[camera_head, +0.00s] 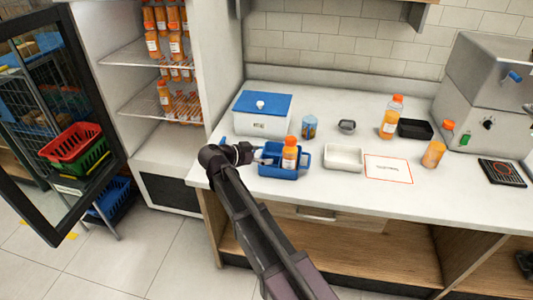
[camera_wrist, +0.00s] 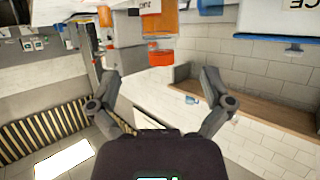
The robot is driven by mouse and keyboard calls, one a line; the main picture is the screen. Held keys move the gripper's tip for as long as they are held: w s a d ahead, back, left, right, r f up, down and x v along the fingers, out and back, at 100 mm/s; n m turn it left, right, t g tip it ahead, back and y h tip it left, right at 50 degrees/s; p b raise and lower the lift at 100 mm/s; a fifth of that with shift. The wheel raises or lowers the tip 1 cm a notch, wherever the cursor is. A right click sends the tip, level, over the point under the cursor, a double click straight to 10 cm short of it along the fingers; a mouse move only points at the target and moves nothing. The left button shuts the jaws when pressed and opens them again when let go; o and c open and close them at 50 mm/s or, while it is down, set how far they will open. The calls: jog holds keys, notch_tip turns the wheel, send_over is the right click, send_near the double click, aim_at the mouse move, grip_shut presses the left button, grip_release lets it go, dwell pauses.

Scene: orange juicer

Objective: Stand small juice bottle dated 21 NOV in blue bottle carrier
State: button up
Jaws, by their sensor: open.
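The blue bottle carrier (camera_head: 281,174) sits near the counter's front edge. A small orange juice bottle (camera_head: 289,157) with an orange cap stands upright in it, its lower part hidden by the carrier's wall. Its date is too small to read. My gripper (camera_head: 260,154) is just left of the bottle, at the carrier's left side, open with nothing visible between its fingers. In the wrist view, my gripper (camera_wrist: 160,78) has its two fingers spread wide, and an orange bottle (camera_wrist: 160,22) with a pale label shows beyond them at the top.
A white box with a blue lid (camera_head: 263,103), a blue cup (camera_head: 309,127) and a small dark bowl (camera_head: 347,126) stand behind. Right are a white tray (camera_head: 343,158), a red-outlined mat (camera_head: 388,169), more juice bottles (camera_head: 389,124) (camera_head: 433,155) and a black tray (camera_head: 415,129).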

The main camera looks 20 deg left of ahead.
dwell(0.8)
jog(key=w+d+f+g, duration=0.1)
jog(key=d+f+g, duration=0.1)
jog(key=d, duration=0.6)
jog(key=w+d+f+n+g, duration=0.1)
jog(key=d+f+g, duration=0.1)
jog(key=d, duration=0.7)
jog(key=w+d+f+n+g, duration=0.1)
jog(key=d+f+g, duration=0.1)
jog(key=d, duration=0.7)
jog(key=shift+w+d+f+g+y, duration=0.15)
jog(key=shift+f+g+y, duration=0.2)
jog(key=shift+f, duration=0.2)
jog(key=s+d+f+n+g+y, duration=0.2)
jog(key=s+d, duration=0.3)
jog(key=d, duration=0.6)
jog(key=s+d+f+n+g+y, duration=0.2)
jog(key=s+d+g+y, duration=0.1)
jog(key=d, duration=0.9)
jog(key=s+y, duration=0.1)
jog(key=s, duration=0.1)
jog(key=shift+s+d+f, duration=0.15)
jog(key=shift+s+f, duration=0.1)
jog(key=shift+s, duration=0.1)
jog(key=shift+r, duration=0.15)
notch_tip(320, 180, up, 8)
jog(key=p, duration=0.8)
